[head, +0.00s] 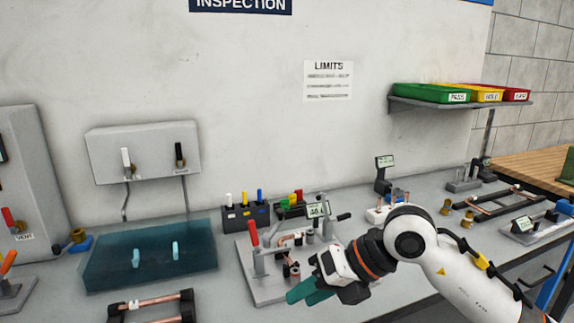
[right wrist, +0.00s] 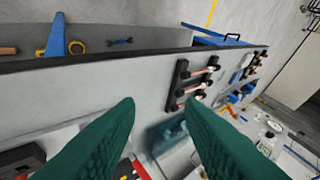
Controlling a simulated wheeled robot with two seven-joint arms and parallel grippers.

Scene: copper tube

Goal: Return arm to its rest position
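My right arm (head: 465,285) reaches in from the lower right of the head view. Its gripper (head: 304,294) with teal fingers points left, in front of the grey clamp fixture (head: 262,262). In the right wrist view the two fingers of my right gripper (right wrist: 160,106) stand apart with nothing held between them. Beyond the fingertips lies a dark rack with copper tubes (right wrist: 195,82); a similar rack (head: 150,306) shows at the bottom of the head view. Whether the gripper touches the fixture is hard to tell. My left gripper is not in view.
A translucent blue tray (head: 110,275) lies on the left of the bench. Pen holder (head: 245,216), small display stand (head: 384,178) and black frame (head: 500,208) stand along the bench. A shelf with green, yellow and red bins (head: 432,93) hangs at right.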

